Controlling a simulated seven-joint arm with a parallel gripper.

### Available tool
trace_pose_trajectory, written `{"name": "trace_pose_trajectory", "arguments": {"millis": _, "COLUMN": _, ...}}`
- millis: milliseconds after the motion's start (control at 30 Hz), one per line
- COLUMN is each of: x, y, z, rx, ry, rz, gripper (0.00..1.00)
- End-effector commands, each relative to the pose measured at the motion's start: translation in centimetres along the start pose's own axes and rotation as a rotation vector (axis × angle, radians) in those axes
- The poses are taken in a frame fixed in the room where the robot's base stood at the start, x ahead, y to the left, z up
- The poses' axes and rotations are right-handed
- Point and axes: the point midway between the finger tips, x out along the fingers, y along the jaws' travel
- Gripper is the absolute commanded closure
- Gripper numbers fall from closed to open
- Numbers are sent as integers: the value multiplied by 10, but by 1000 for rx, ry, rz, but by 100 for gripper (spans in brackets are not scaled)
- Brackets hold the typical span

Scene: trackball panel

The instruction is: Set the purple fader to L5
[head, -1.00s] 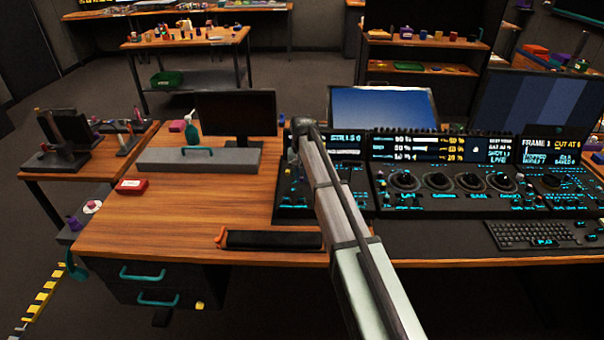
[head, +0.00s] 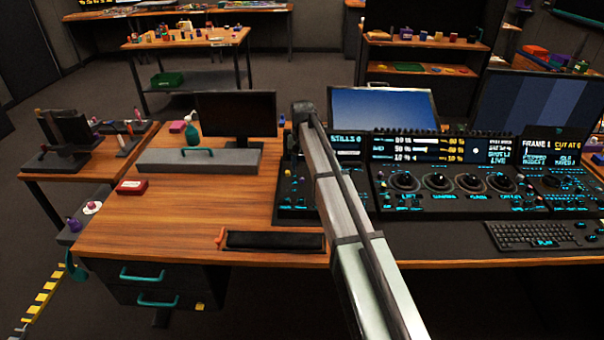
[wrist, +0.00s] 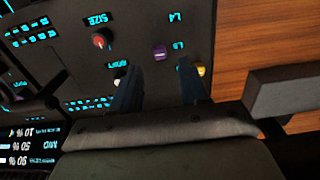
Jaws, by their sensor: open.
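The purple fader (wrist: 160,52) shows in the wrist view as a small knob on the dark panel (wrist: 130,20). The panel appears upside down there. The label L4 is beyond the fader; a second label, which I read as L5 or L6, is just right of it. My gripper (wrist: 160,68) is open, its two dark fingers pointing toward the purple fader, one on either side of its line. The fader appears just past the fingertips; I cannot tell the height gap. In the head view my arm covers part of the panel, and the fader cannot be made out.
In the wrist view, a red knob (wrist: 101,39) stands left of the purple fader, a yellow knob (wrist: 201,70) beside the right finger, and a white knob (wrist: 120,72) by the left finger. The head view shows a monitor (head: 237,115) and a grey box (head: 199,160) left of the panel.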

Motion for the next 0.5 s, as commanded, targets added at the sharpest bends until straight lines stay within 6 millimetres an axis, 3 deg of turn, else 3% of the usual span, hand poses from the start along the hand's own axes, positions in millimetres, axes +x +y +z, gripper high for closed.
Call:
{"name": "trace_pose_trajectory", "arguments": {"millis": 200, "x": -44, "y": 0, "z": -1, "rx": 0, "ry": 1, "rz": 0, "gripper": 55}}
{"name": "trace_pose_trajectory", "arguments": {"millis": 500, "x": -79, "y": 0, "z": 0, "rx": 0, "ry": 0, "rz": 0, "gripper": 55}}
